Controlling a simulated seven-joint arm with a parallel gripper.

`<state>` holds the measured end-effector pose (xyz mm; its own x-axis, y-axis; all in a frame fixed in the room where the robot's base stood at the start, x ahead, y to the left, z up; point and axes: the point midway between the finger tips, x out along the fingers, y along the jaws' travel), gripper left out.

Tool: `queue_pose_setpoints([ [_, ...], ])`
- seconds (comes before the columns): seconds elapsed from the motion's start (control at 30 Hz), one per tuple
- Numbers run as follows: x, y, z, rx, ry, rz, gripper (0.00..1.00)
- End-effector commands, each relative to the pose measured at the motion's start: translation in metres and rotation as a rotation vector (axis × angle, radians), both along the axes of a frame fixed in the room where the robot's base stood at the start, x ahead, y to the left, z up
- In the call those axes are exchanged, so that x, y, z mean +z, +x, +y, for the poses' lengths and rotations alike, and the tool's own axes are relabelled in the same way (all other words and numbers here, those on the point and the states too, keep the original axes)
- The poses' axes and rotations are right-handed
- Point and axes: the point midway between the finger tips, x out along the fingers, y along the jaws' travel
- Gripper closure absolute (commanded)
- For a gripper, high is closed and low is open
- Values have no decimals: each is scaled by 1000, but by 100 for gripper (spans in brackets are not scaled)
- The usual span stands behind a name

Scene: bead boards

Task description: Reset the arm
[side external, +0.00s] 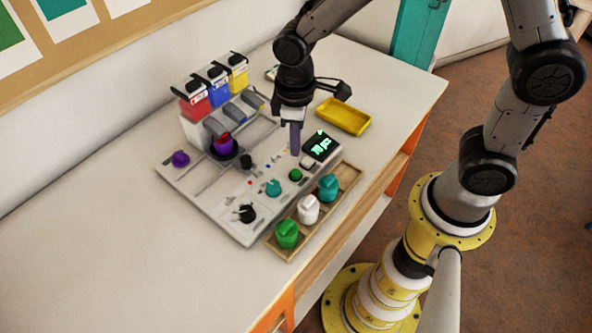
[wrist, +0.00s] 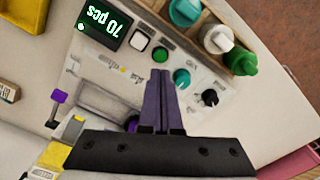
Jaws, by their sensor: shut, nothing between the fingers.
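My gripper (side external: 295,138) is shut and empty, with its purple-grey fingers pointing down over the grey bead board (side external: 215,212). In the wrist view the shut fingers (wrist: 160,78) sit side by side above the board, close to the green button (wrist: 160,54). The display (side external: 321,146) is to the right of the fingers in the side view; in the wrist view it reads "70 pcs". I cannot tell whether the fingertips touch the panel.
A wooden tray (side external: 339,203) with green, white and teal bottles stands along the board's front edge. Red, blue and yellow bead dispensers (side external: 213,85) stand at the board's back. The table's left part is clear.

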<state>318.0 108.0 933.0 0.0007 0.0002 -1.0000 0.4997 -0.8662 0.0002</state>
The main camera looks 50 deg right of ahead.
Motion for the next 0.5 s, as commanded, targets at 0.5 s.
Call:
queue_pose_setpoints([
  [0.5,120,-11,-57,-179,79,-300,100],
])
